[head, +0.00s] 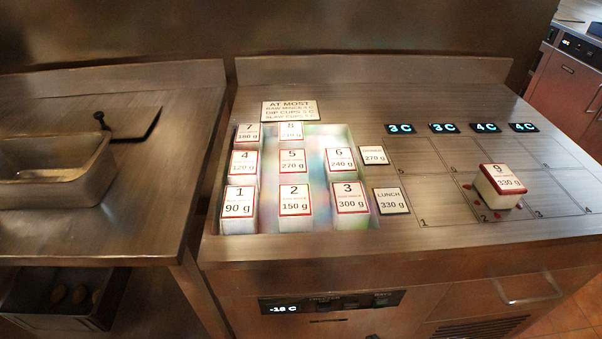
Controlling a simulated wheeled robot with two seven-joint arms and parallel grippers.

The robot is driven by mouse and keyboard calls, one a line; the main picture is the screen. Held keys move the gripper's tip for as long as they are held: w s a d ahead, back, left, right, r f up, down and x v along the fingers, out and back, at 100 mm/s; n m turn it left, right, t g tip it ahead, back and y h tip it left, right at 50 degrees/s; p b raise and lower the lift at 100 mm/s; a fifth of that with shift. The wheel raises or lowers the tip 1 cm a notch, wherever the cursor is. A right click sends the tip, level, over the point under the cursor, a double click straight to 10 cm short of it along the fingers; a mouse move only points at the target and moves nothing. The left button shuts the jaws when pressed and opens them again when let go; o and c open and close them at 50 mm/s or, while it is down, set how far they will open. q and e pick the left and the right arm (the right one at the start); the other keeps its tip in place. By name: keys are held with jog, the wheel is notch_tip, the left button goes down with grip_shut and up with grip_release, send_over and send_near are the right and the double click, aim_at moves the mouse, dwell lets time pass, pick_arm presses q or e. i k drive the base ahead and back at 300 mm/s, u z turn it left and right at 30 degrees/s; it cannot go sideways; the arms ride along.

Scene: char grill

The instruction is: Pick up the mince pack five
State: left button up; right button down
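Mince pack five (292,161) is a white block with a red-edged label reading "5" and "270 g". It stands in the middle row of the recessed cold well (325,220), between pack four (244,162) on its left and pack six (341,159) on its right. Pack two (295,199) stands in front of it and pack eight (291,131) behind it. Only its top and part of its front show. Neither of my grippers is in the head view.
Packs one (239,202), three (350,197) and seven (248,132) share the well. Pack nine (501,186) sits on the marked counter grid at right, with red spots beside it. A sign (290,111) lies behind the well. A metal pan (60,172) stands on the left counter.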

aim_at(292, 164)
jog(key=k, duration=1.05)
jog(key=u, duration=0.8)
jog(key=i, duration=1.05)
jog(key=z, duration=0.35)
